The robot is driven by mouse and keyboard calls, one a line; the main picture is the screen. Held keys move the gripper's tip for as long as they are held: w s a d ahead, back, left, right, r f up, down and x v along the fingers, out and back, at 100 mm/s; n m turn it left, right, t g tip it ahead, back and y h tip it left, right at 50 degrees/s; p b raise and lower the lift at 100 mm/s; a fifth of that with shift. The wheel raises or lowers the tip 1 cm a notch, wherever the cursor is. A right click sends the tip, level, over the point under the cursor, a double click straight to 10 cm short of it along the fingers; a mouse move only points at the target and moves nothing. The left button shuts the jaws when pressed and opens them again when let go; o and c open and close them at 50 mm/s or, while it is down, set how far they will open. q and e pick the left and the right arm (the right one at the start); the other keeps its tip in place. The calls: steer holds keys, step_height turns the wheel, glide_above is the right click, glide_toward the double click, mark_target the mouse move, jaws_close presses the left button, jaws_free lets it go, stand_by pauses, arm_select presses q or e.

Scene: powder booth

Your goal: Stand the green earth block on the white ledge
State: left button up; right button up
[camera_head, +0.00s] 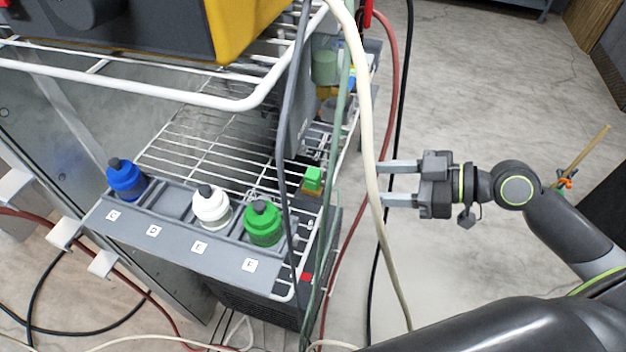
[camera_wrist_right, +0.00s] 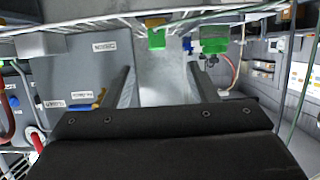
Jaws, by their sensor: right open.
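A small bright green block (camera_head: 313,178) sits on the wire shelf at its right edge, beside the bottle rack, with a yellow-brown part below it. In the right wrist view a bright green piece (camera_wrist_right: 156,39) with yellow above it shows beyond the fingers; it looks like the same block. My right gripper (camera_head: 384,184) is open and empty, to the right of the block and apart from it. Its fingers also show in the right wrist view (camera_wrist_right: 160,80). Small white ledges (camera_head: 66,232) stick out at the lower left; I cannot tell which is meant. My left gripper is out of view.
A grey rack (camera_head: 180,240) holds blue, white and green bottles. Hanging cables and a thick cream hose (camera_head: 369,140) run between my right gripper and the block. A white wire shelf (camera_head: 150,92) lies above.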

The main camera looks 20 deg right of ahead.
mark_target(320, 176)
steer(key=shift+p+x, duration=0.55)
steer(key=shift+x, duration=3.2)
steer(key=shift+w+a+p, duration=0.35)
steer(key=shift+w+a, duration=0.1)
steer(key=x, duration=0.1)
steer(key=p+x, duration=0.1)
steer(key=shift+w+a+r, duration=0.1)
steer(key=shift+w+a, duration=0.15)
steer(key=shift+w, duration=0.15)
steer(key=shift+w+a+f, duration=0.3)
steer(key=shift+a+f, duration=0.05)
steer(key=shift+a, duration=0.15)
steer(key=shift+c, duration=0.4)
jaws_close()
